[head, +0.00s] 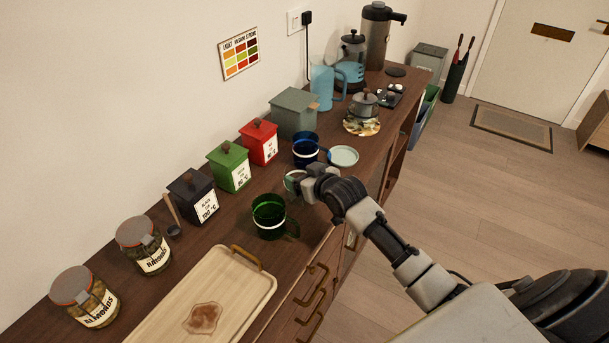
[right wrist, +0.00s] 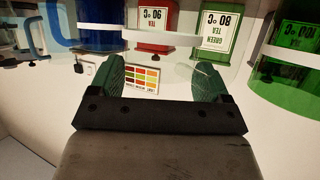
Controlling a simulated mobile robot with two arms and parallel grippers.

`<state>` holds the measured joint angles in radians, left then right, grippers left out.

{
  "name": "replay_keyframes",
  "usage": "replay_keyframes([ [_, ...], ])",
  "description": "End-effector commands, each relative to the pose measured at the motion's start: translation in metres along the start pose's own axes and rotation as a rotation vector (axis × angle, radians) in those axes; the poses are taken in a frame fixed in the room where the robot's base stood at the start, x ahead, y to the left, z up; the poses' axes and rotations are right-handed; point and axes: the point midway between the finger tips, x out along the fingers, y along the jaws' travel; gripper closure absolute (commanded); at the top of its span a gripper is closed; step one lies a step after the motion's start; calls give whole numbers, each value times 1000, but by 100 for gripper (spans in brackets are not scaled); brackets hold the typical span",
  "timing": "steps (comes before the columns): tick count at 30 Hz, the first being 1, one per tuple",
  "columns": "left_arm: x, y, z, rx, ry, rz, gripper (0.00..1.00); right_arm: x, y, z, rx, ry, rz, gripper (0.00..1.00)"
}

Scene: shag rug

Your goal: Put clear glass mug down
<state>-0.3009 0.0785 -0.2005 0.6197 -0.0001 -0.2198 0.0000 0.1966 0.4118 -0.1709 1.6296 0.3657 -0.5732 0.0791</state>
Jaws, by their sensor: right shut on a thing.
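The clear glass mug (head: 291,181) is between the green mug and the blue mug in the head view, mostly hidden behind my right gripper (head: 305,183). In the right wrist view its pale band (right wrist: 160,37) shows between and beyond the two fingertips of the right gripper (right wrist: 161,78). The right gripper is shut on the mug. I cannot tell whether the mug's base touches the wooden counter (head: 225,232). My left gripper is not in view.
A green mug (head: 268,217) stands close in front, and a blue mug (head: 305,150) and a pale saucer (head: 343,156) behind. Red (head: 259,142), green (head: 229,167) and black canisters (head: 194,196) line the wall. A wooden tray (head: 170,297) lies at the near end.

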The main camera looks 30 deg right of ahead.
Motion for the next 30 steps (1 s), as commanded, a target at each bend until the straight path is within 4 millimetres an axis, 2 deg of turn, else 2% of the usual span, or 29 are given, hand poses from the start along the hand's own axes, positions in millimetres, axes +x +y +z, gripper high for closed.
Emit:
replay_keyframes([
  [4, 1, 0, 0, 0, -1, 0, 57, 1, 0, 2, 0, 2, 0, 69],
  [5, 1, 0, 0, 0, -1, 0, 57, 1, 0, 3, 0, 0, 0, 21],
  [9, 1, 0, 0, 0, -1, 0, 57, 1, 0, 2, 0, 0, 0, 0],
  [17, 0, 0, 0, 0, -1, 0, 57, 0, 0, 0, 0, 0, 0, 0],
  [20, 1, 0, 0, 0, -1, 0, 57, -6, 1, 0, 0, 0, 0, 0],
  [23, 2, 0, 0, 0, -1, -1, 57, -19, 0, 1, 0, -1, 0, 0],
  [30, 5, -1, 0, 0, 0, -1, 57, -67, 0, 2, -2, -1, 0, 0],
])
